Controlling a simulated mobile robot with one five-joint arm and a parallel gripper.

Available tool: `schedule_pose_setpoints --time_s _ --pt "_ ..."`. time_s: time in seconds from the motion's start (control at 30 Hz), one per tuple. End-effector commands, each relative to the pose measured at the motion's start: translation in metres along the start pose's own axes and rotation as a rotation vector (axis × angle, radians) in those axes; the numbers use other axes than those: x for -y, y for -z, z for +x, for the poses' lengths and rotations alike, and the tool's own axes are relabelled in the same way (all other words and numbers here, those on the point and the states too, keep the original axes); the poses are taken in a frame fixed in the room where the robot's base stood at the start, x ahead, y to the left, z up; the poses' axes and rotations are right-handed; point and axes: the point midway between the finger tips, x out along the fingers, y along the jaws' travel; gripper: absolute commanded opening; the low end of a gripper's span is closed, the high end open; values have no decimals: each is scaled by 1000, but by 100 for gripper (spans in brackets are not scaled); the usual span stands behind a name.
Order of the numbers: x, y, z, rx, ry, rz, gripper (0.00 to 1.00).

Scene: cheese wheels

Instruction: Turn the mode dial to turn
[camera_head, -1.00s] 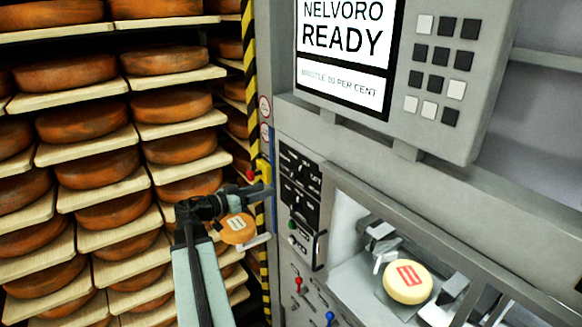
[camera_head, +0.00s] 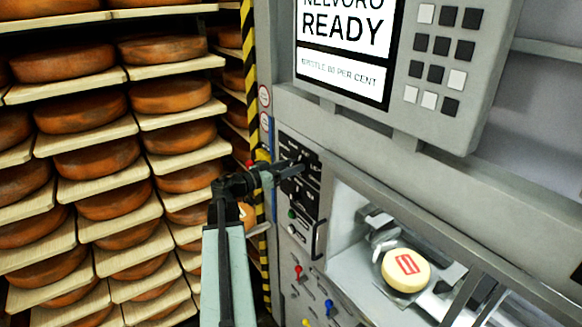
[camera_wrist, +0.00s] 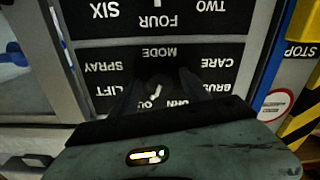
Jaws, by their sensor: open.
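The black control panel (camera_head: 300,190) is on the machine's front, left of the cheese bay. In the wrist view its lettering is upside down, with MODE and the words SPRAY, CARE, LIFT, BRUSH and a partly covered TURN around the mode dial (camera_wrist: 157,84). The dial is dark, with a small pale mark on it; its exact setting is hard to read. My gripper (camera_wrist: 157,90) is open, its dark fingers on either side of the dial. I cannot tell whether they touch it. In the head view my gripper (camera_head: 293,169) reaches the panel and hides part of it.
A screen (camera_head: 342,50) reads NELVORO READY, beside a keypad (camera_head: 437,60). A pale cheese wheel (camera_head: 405,284) with a red label lies in the bay. Red (camera_head: 298,270) and blue (camera_head: 328,306) levers are below the panel. Shelves of cheese wheels (camera_head: 97,160) fill the left.

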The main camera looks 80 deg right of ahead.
Motion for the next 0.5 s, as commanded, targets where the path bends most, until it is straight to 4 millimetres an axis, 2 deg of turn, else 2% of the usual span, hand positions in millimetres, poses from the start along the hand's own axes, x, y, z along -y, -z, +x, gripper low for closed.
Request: schedule_pose_setpoints --time_s 0.07,0.2,0.23,0.27,0.5 --pt "0 0 0 0 0 0 51" --pt "0 0 0 0 -1 0 12" --pt "0 0 0 0 -1 0 4" --pt "0 0 0 0 -1 0 0" --pt "0 0 0 1 -1 -16 0"
